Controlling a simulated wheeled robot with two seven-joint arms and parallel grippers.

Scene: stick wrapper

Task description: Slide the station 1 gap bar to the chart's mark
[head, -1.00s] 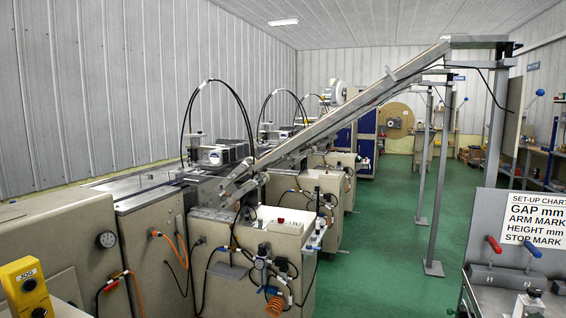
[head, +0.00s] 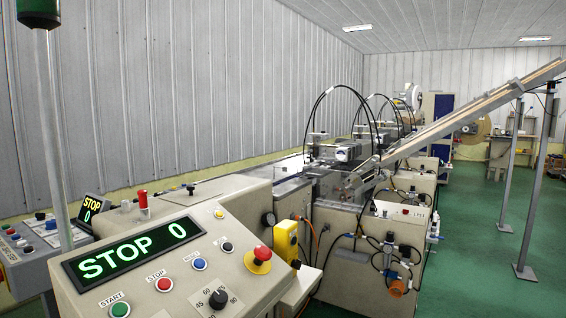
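Neither of my grippers shows in the head view. The set-up chart is out of the frame. I cannot make out the gap bar or its scale; the stations are too far and small to tell. The nearest station (head: 345,152), a grey metal unit with a pale gauge-like front, stands on the machine line at middle right, under black arched hoses (head: 318,108). Which station is number 1 is not readable.
A control desk (head: 215,285) fills the lower left, with a lit "STOP 0" display (head: 130,252) and a red emergency button (head: 260,257). A yellow box (head: 285,240) hangs beside it. A sloping conveyor (head: 480,112) rises right. Green floor (head: 470,260) is free at right.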

